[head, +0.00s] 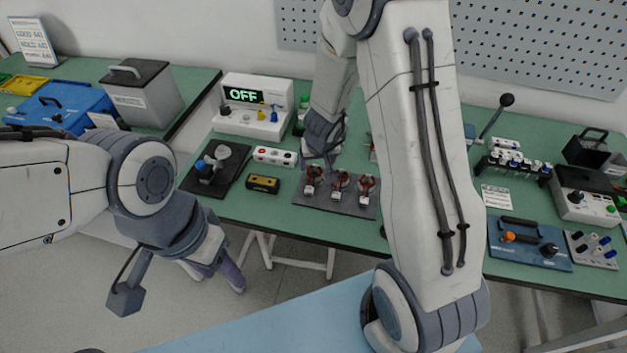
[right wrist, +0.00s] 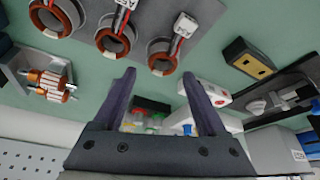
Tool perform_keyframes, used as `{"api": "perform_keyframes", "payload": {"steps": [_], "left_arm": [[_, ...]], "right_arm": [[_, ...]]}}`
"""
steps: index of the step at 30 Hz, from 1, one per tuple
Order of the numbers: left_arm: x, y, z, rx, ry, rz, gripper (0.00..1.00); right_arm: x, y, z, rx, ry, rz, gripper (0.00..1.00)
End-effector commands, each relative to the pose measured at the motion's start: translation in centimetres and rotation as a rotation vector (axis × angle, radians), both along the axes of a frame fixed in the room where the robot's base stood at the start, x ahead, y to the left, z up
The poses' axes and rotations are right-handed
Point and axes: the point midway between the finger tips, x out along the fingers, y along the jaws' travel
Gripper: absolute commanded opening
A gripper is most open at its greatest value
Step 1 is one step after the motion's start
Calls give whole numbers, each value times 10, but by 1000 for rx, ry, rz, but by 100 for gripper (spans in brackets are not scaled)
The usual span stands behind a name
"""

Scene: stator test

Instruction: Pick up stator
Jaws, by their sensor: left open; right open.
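Three stators, grey rings with copper-coloured windings and red-and-white leads, stand in a row on a grey plate (head: 328,203): the left one (head: 310,183), the middle one (head: 339,187) and the right one (head: 366,188). The right wrist view shows them at the top: one at the left edge (right wrist: 57,17), one in the middle (right wrist: 115,40) and one nearest the fingers (right wrist: 162,57). My right gripper (right wrist: 158,88) is open and empty, just behind the plate in the head view (head: 322,155). My left gripper (head: 216,275) hangs empty in front of the table, far from the stators.
A tester reading OFF (head: 252,106), a button box (head: 275,156), a yellow-black meter (head: 263,184) and a black fixture (head: 212,170) stand left of the plate. Copper-wound parts (right wrist: 50,84) lie in a grey holder. A blue lever unit (head: 529,243) is at right.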

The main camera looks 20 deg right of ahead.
Motion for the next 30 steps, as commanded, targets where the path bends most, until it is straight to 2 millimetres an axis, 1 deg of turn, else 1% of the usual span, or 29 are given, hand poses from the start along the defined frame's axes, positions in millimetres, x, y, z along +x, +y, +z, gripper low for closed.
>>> {"api": "perform_keyframes", "payload": {"steps": [6,10,12,18,19,20,21,23,24,25,30], "left_arm": [[0,0,-27,0,0,0,50],[0,0,-39,0,0,0,50],[0,0,-41,0,0,0,50],[0,0,-39,0,0,0,50],[0,0,-39,0,0,0,50],[0,0,-39,0,0,0,50],[0,0,-39,0,0,0,50],[0,0,-39,0,0,0,50],[0,0,-39,0,0,0,50],[0,0,-39,0,0,0,50],[0,0,-38,0,0,0,50]], "right_arm": [[3,2,-29,1,1,-1,74],[9,1,-46,0,1,0,74],[12,1,-49,1,0,-1,74],[12,1,-47,1,0,-1,74],[12,1,-47,1,0,-1,71],[12,1,-47,1,0,-1,59],[12,1,-47,1,0,0,44],[12,1,-47,1,0,0,21],[12,1,-47,1,0,0,6],[12,1,-47,1,0,0,0],[12,1,-47,1,-1,0,0]]}}
